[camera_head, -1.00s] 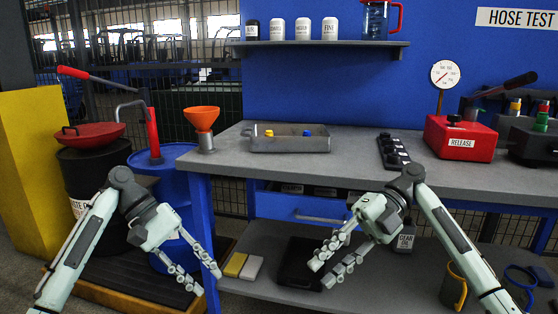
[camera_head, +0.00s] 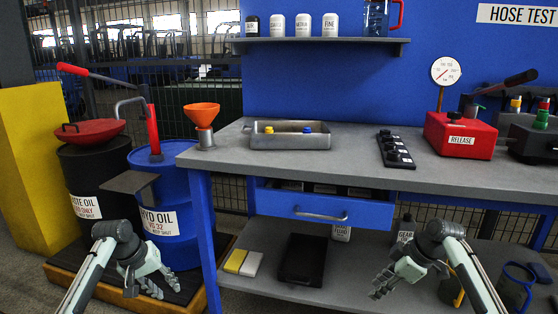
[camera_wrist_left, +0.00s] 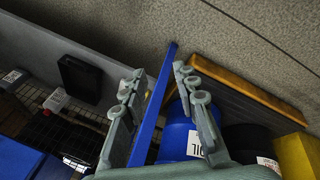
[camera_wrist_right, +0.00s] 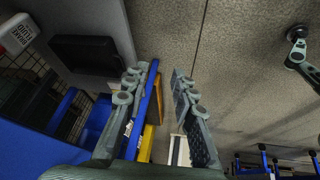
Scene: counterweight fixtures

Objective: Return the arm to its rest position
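My left gripper (camera_head: 152,284) is low in front of the drum pallet in the head view, below the blue hyd oil drum. In the left wrist view its two fingers (camera_wrist_left: 158,90) stand apart with nothing held between them. My right gripper (camera_head: 380,285) is low in front of the bench's lower shelf. In the right wrist view its fingers (camera_wrist_right: 166,88) are apart and empty. Both arms are bent, with the forearms coming in from the bottom edge of the head view.
The grey workbench (camera_head: 300,170) holds a grey tray (camera_head: 290,142), an orange funnel (camera_head: 202,115) and a red release box (camera_head: 460,135). A blue drum (camera_head: 178,220) and a black drum (camera_head: 88,180) stand on a pallet at left. The lower shelf holds a black tray (camera_head: 302,260).

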